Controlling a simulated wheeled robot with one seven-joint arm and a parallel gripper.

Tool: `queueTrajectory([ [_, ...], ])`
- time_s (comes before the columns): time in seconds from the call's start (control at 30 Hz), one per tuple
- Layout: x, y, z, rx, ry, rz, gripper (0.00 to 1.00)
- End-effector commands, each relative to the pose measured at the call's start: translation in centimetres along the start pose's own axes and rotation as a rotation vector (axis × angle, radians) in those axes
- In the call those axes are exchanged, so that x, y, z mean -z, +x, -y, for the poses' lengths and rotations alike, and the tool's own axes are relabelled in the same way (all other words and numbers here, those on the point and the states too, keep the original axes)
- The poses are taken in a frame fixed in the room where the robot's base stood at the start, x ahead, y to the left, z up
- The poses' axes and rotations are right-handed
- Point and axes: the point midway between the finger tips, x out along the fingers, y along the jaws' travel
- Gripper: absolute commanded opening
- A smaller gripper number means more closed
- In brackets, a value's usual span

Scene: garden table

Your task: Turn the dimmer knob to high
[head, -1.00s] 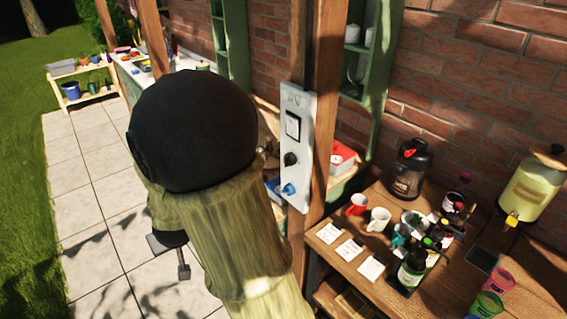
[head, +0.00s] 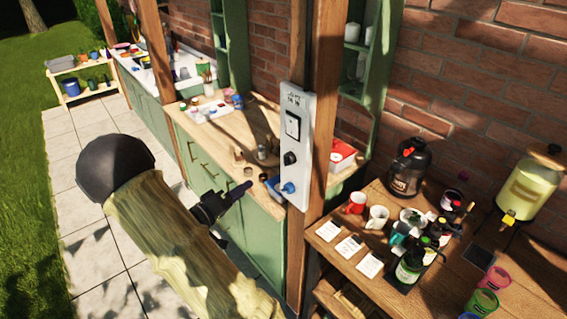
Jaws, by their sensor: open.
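A pale control panel (head: 294,145) is fixed upright on a wooden post. My gripper (head: 238,212) is open and empty, to the left of the panel and lower in the picture than the black knob. It appears apart from the panel and its knobs.
A green cabinet with a wooden top (head: 215,138) stands behind my gripper, holding small jars. To the right, a wooden table (head: 345,262) holds mugs, cards, bottles, a black urn (head: 408,170) and a yellow drink dispenser (head: 533,190). Paving (head: 90,230) lies open at left.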

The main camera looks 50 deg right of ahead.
Motion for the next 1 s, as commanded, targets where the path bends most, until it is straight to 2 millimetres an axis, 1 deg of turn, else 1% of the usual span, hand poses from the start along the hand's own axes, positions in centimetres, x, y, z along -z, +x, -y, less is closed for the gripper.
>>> queueTrajectory([
  [0.17,0.0,0.2,0.0,0.001,0.001,0.0,0.58],
  [0.27,0.0,0.8,-0.1,0.0,0.001,0.001,0.58],
  [0.37,0.1,1.9,-0.1,0.0,0.001,0.002,0.58],
  [0.47,0.1,3.5,-0.2,0.0,0.001,0.003,0.58],
  [1.0,0.1,13.1,-0.3,0.001,0.002,0.003,0.58],
])
